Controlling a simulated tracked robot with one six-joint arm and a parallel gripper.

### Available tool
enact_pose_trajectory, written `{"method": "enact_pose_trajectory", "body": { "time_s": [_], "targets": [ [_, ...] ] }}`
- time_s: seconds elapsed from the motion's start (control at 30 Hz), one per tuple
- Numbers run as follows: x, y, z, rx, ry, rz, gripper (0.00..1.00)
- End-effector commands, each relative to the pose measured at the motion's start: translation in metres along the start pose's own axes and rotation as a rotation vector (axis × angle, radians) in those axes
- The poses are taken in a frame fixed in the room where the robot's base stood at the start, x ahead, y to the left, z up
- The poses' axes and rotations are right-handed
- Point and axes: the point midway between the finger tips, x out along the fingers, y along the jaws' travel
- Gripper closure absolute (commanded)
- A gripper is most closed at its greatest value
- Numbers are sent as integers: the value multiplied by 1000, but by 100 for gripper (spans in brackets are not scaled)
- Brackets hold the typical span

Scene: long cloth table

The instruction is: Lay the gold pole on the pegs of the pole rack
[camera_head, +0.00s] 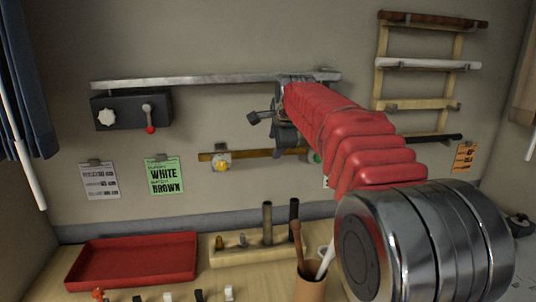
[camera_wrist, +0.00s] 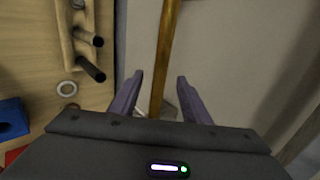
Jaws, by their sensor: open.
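The gold pole (camera_head: 243,155) lies level along the wall, on holders with a yellow knob and a green knob. In the wrist view the gold pole (camera_wrist: 168,50) runs between my two fingers. My gripper (camera_wrist: 159,78) is open, one finger on each side of the pole; I see no clear contact. In the head view my red-sleeved arm hides part of the pole's right side. The pole rack (camera_head: 457,48) hangs at the right with a brown pole on top, then a white pole. Its third level (camera_head: 412,105) shows pegs without a pole, and a black pole is below.
A metal rail (camera_head: 180,80) and a black box with knobs (camera_head: 130,110) are on the wall at left. Below on the table stand a red tray (camera_head: 130,260), a wooden block with upright tubes (camera_head: 235,254) and a brown cup (camera_head: 310,288). Paper notes hang on the wall.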

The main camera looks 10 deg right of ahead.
Motion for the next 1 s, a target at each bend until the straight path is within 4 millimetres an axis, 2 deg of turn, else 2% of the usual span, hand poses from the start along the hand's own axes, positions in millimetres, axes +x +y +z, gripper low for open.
{"method": "enact_pose_trajectory", "body": {
  "time_s": [0.3,0.7,1.0],
  "targets": [
    [2,0,0,0,0,1,57],
    [46,-1,1,0,0,1,57],
    [52,-1,1,1,1,0,57]
  ]
}}
